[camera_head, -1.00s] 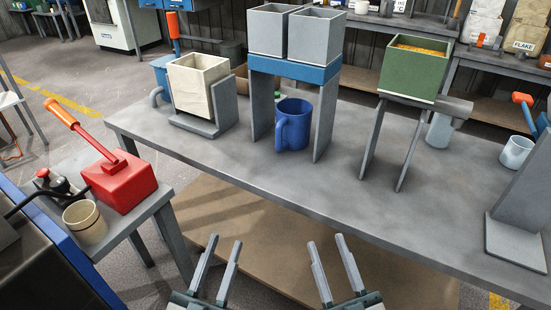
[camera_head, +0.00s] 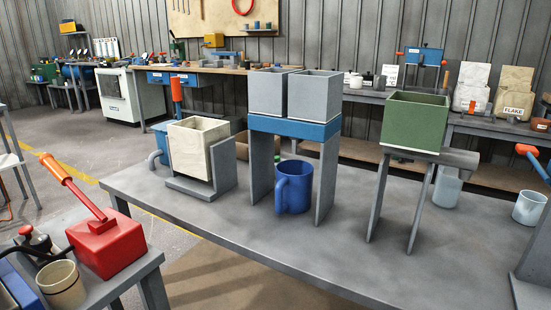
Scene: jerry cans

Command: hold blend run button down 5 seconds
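No part that I can surely name as the blend run button shows. A small green piece (camera_head: 277,158) peeks out behind the blue mug, mostly hidden; I cannot tell what it is. The blue mug (camera_head: 294,188) stands on the grey table under a blue-topped stand (camera_head: 293,126) that bears two grey bins (camera_head: 318,97). A green bin (camera_head: 415,120) sits on a grey stand to the right. Its inside looks empty from this angle. Neither of my grippers is in view.
The grey table (camera_head: 240,229) has free room at its front. A cream bin (camera_head: 191,148) stands at its left. A red box with an orange-handled lever (camera_head: 107,243) and a cream cup (camera_head: 62,284) are on a side table. A pale mug (camera_head: 529,207) stands at right.

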